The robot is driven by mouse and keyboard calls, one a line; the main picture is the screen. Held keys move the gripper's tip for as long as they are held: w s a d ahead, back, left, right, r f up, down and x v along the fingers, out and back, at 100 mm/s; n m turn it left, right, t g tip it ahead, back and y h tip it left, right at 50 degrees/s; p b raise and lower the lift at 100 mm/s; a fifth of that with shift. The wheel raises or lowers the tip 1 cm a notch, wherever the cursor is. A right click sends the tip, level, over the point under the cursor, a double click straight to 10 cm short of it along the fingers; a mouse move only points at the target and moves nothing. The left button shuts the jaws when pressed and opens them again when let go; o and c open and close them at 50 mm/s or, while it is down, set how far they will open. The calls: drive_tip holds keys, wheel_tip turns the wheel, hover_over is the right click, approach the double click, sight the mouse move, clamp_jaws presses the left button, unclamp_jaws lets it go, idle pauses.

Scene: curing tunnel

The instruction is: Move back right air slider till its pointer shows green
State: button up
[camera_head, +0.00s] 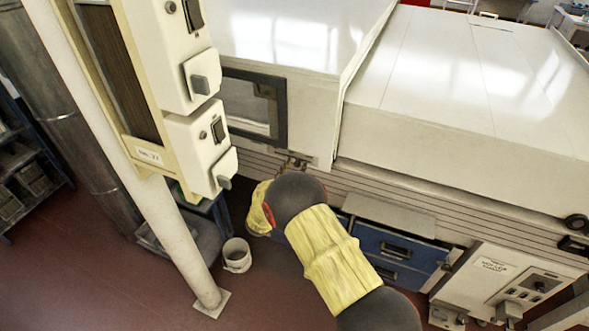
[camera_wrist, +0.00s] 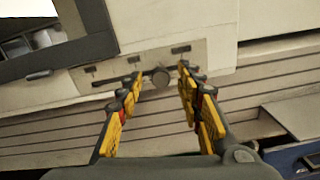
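The air slider (camera_wrist: 160,77) shows in the wrist view as a round dark knob at the right end of a dark bar, on a pale plate (camera_wrist: 195,58) low on the cream housing. Small dark marks sit on the plate above the bar. I cannot make out a pointer or any green. My gripper (camera_wrist: 156,85) is open, with its yellow and black fingers on either side of the knob in the picture. Whether they touch it I cannot tell. In the head view my arm reaches to the housing's lower edge, and the slider is too small to make out there.
A dark-framed window (camera_head: 252,105) is left of the slider area. Grey slats (camera_head: 375,187) run below the housing. Blue drawers (camera_head: 395,250) are lower right. A pale post (camera_head: 165,220) and switch boxes (camera_head: 200,150) stand left of my arm. A white bucket (camera_head: 237,256) is on the floor.

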drive_tip(key=shift+c, duration=0.8)
drive_tip(key=c, duration=0.7)
clamp_jaws()
